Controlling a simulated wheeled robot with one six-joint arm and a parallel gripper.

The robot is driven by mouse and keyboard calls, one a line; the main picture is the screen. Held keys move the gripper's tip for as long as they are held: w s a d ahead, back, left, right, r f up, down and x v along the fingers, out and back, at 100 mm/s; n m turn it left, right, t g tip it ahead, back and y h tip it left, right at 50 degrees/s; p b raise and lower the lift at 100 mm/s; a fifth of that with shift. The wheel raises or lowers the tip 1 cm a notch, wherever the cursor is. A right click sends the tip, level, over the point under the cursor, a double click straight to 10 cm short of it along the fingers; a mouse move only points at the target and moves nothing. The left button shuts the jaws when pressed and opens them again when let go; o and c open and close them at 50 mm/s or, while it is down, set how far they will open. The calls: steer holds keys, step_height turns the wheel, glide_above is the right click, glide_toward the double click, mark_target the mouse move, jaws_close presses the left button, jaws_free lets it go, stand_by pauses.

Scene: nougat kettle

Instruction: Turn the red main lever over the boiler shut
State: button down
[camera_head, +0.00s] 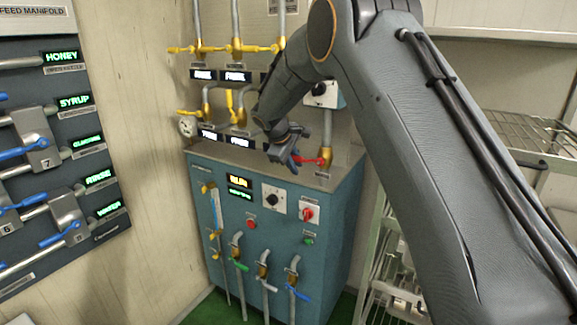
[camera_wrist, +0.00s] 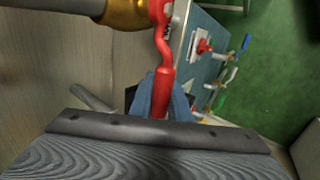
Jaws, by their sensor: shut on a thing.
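The red main lever (camera_head: 312,161) sits on a brass valve (camera_head: 325,153) on a grey vertical pipe, just above the top of the teal boiler cabinet (camera_head: 260,205). In the wrist view the red lever (camera_wrist: 162,60) runs from the brass valve body (camera_wrist: 125,12) down to my gripper. My gripper (camera_head: 292,158) is at the lever's left end, its blue fingers closed around the red handle. The fingers also show in the wrist view (camera_wrist: 163,98). In the head view the lever points left, roughly level, across the vertical pipe. My wrist partly hides the gripped end.
Yellow-handled valves (camera_head: 236,48) and pipes line the wall behind. The cabinet front carries a red rotary switch (camera_head: 309,212), a black knob (camera_head: 272,198) and several lower valves. A feed manifold panel (camera_head: 60,150) hangs at left. A wire shelf (camera_head: 525,135) stands at right.

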steer(key=c, duration=1.9)
jaws_free()
steer(key=shift+c, duration=0.2)
steer(key=b+v, duration=0.2)
steer(key=v, duration=0.5)
steer(key=shift+s+r, duration=0.25)
steer(key=shift+r, duration=0.05)
steer(key=shift+a, duration=0.1)
